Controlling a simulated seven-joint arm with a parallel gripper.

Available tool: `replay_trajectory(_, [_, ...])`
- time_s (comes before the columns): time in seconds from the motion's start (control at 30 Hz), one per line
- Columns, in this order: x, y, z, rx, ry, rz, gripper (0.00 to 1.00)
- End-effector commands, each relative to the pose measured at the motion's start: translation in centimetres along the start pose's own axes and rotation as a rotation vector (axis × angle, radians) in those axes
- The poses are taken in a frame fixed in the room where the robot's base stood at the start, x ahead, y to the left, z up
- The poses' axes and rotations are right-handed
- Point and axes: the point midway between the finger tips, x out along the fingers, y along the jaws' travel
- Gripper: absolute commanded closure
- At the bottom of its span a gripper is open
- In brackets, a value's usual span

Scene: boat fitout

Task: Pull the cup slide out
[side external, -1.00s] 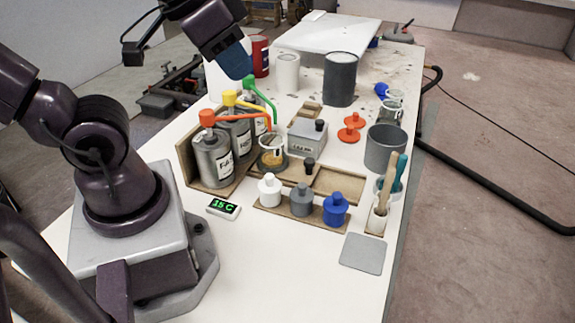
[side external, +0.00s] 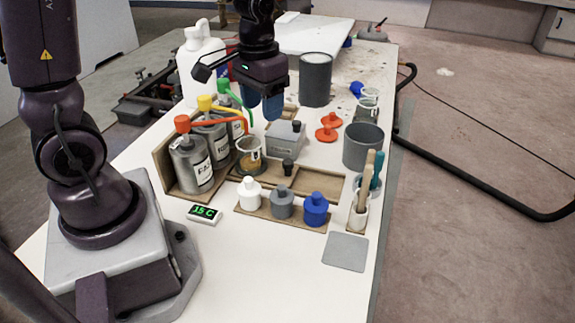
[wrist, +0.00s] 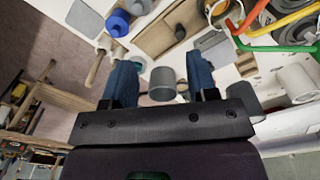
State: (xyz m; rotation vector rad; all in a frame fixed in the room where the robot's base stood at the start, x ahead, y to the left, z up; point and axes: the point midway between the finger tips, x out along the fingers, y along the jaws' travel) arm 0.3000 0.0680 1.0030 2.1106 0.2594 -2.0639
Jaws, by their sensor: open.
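The cup slide is a wooden piece in a wooden track (side external: 318,183) on the bench. A small clear cup with amber contents (side external: 249,157) stands on a dark round base at its left end, under the spouts. A short dark knob (side external: 288,167) stands up from the slide to the right of the cup. A dark knob on wood also shows near the top of the wrist view (wrist: 180,32). My gripper (side external: 263,110) is open and empty, with blue fingers pointing down. It hangs above and behind the cup and the grey box. The wrist view shows its fingers (wrist: 160,62) spread apart.
Several cans with red, yellow and green pump spouts (side external: 193,165) stand left of the cup. A grey box (side external: 285,140) is behind the knob. White, grey and blue bottles (side external: 282,203) stand in front. A grey container (side external: 363,146) stands at right.

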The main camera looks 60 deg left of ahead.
Motion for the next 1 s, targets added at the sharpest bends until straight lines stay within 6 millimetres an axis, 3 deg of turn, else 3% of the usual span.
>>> replay_trajectory(0.1, [4.1,-1.4,-2.6,-0.056,-0.067,-0.004,0.47])
replay_trajectory(0.3, [8.9,-3.0,-6.0,-0.118,-0.098,-0.007,0.47])
replay_trajectory(0.4, [9.7,-3.3,-7.7,-0.132,-0.072,-0.008,0.47])
replay_trajectory(0.5, [9.2,-3.3,-9.0,-0.14,-0.023,-0.007,0.47])
replay_trajectory(0.67, [11.0,-3.3,-8.8,-0.145,-0.025,-0.007,0.47])
replay_trajectory(1.0, [18.0,-3.3,-8.7,-0.144,-0.024,-0.007,0.47])
